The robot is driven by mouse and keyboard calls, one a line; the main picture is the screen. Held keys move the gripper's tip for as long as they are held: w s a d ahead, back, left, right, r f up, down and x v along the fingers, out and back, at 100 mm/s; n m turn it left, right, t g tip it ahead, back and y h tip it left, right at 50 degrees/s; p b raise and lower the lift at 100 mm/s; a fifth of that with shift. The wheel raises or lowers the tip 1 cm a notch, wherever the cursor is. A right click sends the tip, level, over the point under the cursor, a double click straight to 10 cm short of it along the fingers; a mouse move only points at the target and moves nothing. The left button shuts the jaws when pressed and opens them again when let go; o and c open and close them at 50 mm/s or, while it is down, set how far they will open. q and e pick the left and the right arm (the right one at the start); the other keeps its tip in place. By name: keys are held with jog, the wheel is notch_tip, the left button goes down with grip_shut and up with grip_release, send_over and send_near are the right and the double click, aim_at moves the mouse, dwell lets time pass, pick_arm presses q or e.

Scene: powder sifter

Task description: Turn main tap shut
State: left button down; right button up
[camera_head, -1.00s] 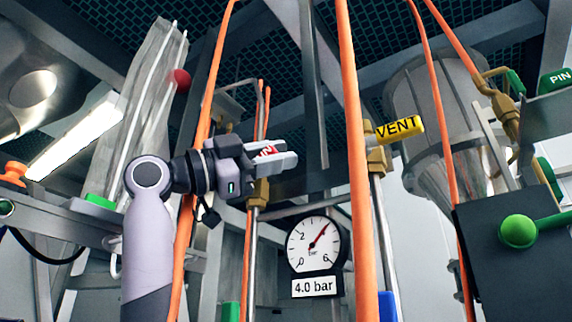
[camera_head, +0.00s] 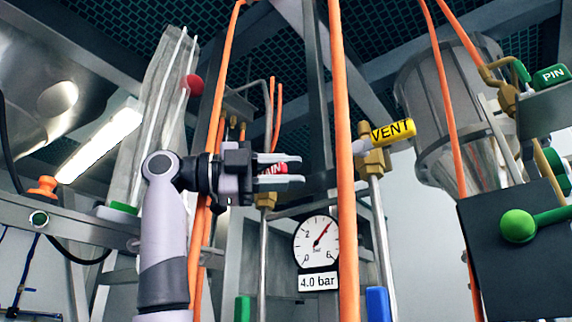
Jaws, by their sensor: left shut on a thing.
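The main tap has a red handle (camera_head: 272,169) with white lettering partly hidden, on a brass valve body (camera_head: 265,200) atop a vertical pipe left of centre. My left gripper (camera_head: 290,169) comes in from the left and is shut on this red handle, one finger above it and one below. The fingers point right, nearly level, and their tips reach past the handle. My right gripper is not in view.
Orange hoses (camera_head: 342,150) hang close on both sides of the tap. A yellow VENT handle (camera_head: 393,131) is to the right. A gauge (camera_head: 317,241) labelled 4.0 bar sits below. A dark box (camera_head: 515,265) with a green knob (camera_head: 517,226) stands at right.

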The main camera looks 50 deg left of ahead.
pick_arm(q)
jog(key=shift+f+m+g, duration=0.45)
jog(key=shift+m+g, duration=0.05)
jog(key=shift+m, duration=0.1)
jog(key=c, duration=1)
grip_release()
jog(key=shift+o, duration=0.2)
jog(key=shift+y, duration=0.3)
